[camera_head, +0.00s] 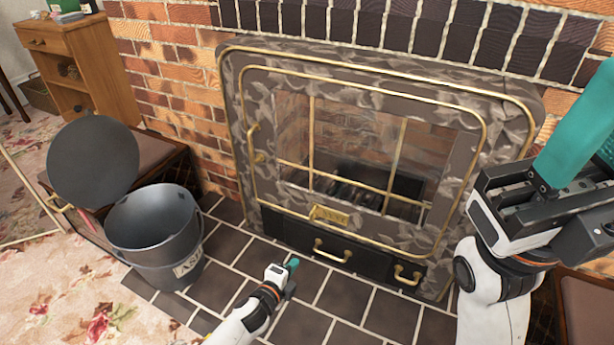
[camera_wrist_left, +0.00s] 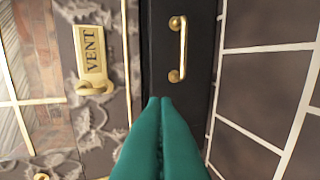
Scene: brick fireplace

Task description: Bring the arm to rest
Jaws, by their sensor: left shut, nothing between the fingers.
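My left gripper (camera_head: 292,264) is low over the dark floor tiles in front of the fireplace (camera_head: 238,110). In the left wrist view its teal fingers (camera_wrist_left: 160,100) lie together with nothing between them. They point at the black lower panel, just short of a brass handle (camera_wrist_left: 177,50), with the brass VENT plate (camera_wrist_left: 93,52) to the left. In the head view these are the handle (camera_head: 332,252) and the plate (camera_head: 328,214). My right gripper (camera_head: 578,120) is raised at the right edge, partly cut off. I cannot tell its opening.
An open dark ash bucket (camera_head: 155,228) stands on the tiles left of my left gripper. A dark round lid (camera_head: 93,160) is behind it, by a low wooden box (camera_head: 160,150). A wooden cabinet (camera_head: 85,62) stands at the back left. Tiles around my left gripper are clear.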

